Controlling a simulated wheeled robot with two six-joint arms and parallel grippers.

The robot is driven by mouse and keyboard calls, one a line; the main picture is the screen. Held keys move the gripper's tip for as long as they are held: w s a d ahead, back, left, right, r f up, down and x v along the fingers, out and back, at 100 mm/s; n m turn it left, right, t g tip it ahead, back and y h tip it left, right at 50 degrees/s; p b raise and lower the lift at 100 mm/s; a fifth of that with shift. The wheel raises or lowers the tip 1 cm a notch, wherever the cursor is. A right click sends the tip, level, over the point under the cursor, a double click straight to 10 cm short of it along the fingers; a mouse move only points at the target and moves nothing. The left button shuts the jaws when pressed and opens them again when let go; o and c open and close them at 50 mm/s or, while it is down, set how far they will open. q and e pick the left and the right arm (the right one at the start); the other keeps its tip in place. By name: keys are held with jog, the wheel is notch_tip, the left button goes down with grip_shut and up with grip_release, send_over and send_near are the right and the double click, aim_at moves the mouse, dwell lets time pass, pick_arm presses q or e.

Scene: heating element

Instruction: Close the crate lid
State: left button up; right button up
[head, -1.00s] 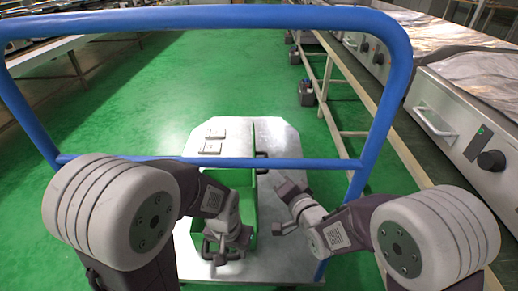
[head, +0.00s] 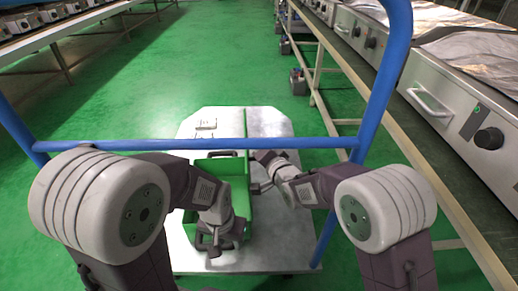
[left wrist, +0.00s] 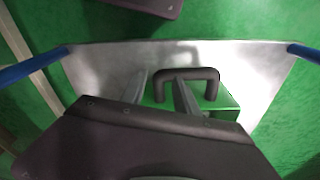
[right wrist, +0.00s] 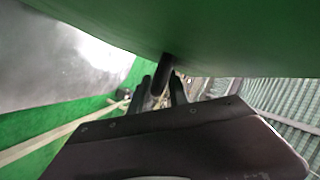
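A green crate (head: 241,200) stands on a metal cart platform; its inside shows from above. A green panel (head: 222,168) rises at its far end. My left gripper (head: 216,247) is at the crate's near end. In the left wrist view its fingers stand apart, one on each side of one leg of a black handle (left wrist: 187,73). My right gripper (head: 257,181) is at the crate's right side. The right wrist view shows a green surface (right wrist: 225,35) close above it and a dark bar (right wrist: 166,66) between its fingers. I cannot tell whether they grip it.
Benches with metal appliances (head: 440,100) run along the right. Green floor is free behind the cart.

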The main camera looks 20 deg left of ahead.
grip_shut()
dwell(1.3)
